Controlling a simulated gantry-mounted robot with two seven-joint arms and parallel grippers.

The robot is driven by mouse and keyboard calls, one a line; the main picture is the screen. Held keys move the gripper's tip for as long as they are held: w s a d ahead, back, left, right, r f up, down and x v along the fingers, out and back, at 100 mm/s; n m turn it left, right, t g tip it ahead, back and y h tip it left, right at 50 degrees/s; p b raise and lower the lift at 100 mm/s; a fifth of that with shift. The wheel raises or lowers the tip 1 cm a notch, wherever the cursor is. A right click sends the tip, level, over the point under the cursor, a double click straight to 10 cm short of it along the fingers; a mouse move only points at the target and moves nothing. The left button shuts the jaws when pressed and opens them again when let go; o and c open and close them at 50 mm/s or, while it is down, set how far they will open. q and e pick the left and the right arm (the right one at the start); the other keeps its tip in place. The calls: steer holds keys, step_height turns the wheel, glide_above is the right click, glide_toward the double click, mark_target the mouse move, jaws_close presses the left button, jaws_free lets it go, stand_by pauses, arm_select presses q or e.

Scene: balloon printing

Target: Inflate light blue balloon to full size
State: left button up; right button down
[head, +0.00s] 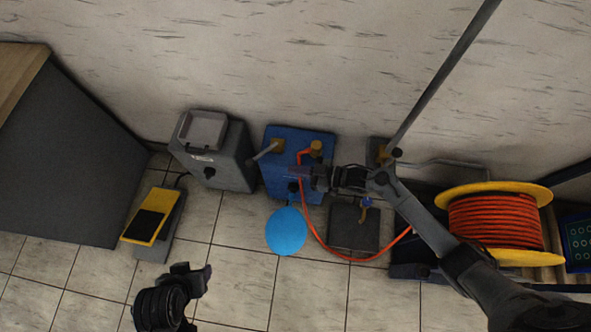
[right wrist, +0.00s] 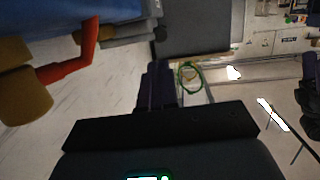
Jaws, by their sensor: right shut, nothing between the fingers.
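The light blue balloon (head: 286,231) looks rounded and partly filled. It hangs at the front of the blue machine (head: 317,145), just below a dark nozzle. My right gripper (head: 308,178) is shut and empty in front of the blue machine, above and to the right of the balloon. In the right wrist view its dark fingers (right wrist: 158,88) are together, with the blue machine's edge at the upper left. My left gripper (head: 204,280) is over the floor at the lower left, away from the balloon; its fingers are unclear.
A grey machine (head: 211,153) stands left of the blue one, with a yellow foot pedal (head: 148,222) on the floor before it. An orange hose (head: 313,232) curves from the blue machine toward a large reel (head: 496,222) at right. Floor in front is clear.

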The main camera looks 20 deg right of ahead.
mark_target(263, 153)
steer(key=b+x, duration=0.5)
steer(key=x, duration=0.6)
steer(key=shift+w+a+b, duration=0.2)
steer(key=shift+w+b, duration=0.05)
steer(key=shift+b, duration=0.05)
